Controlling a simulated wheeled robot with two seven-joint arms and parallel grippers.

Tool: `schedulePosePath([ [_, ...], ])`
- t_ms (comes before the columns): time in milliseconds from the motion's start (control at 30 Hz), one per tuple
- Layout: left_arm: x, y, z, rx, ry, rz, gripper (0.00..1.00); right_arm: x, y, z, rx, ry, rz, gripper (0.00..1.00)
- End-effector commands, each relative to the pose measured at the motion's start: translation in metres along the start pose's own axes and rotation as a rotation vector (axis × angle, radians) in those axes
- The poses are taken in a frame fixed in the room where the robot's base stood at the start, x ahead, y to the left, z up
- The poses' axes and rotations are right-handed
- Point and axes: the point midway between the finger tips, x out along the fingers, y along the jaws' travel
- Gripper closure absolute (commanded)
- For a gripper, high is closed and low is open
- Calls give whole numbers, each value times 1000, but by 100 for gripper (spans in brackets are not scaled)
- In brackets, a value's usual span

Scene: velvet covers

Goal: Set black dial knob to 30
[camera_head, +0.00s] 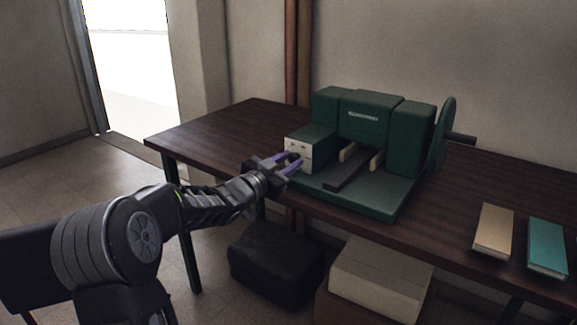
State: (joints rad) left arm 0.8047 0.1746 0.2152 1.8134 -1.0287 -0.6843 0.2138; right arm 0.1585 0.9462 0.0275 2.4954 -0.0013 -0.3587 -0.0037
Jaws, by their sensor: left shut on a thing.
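A dark green machine (372,194) stands on the dark wooden table. A white dial panel (292,145) is on the front of its left block. The black dial knob cannot be made out; it is hidden at my left gripper's fingertips in front of the panel. My left gripper (296,164) has purple-edged fingers and reaches in from the left, with its tips at the panel's lower part. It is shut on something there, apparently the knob. The dial's number marks are too small to read. My right gripper is not in view.
A tan book (493,231) and a teal book (547,247) lie at the right of the table (205,135). A green wheel (441,135) with a handle is on the machine's right. A black bundle (277,262) and a pale box (380,278) are below the table.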

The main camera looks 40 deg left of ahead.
Motion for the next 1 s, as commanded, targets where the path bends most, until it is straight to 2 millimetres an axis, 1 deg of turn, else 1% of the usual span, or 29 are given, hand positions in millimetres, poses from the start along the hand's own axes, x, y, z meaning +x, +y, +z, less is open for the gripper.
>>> schedulePosePath([
  [33,0,2,3,33,1,1,100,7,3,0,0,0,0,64],
  [167,0,2,4,135,1,0,100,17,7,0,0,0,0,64],
  [600,0,3,4,547,1,1,100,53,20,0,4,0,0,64],
  [800,0,2,4,713,1,0,100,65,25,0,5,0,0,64],
  [1000,0,2,3,828,0,1,100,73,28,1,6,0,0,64],
])
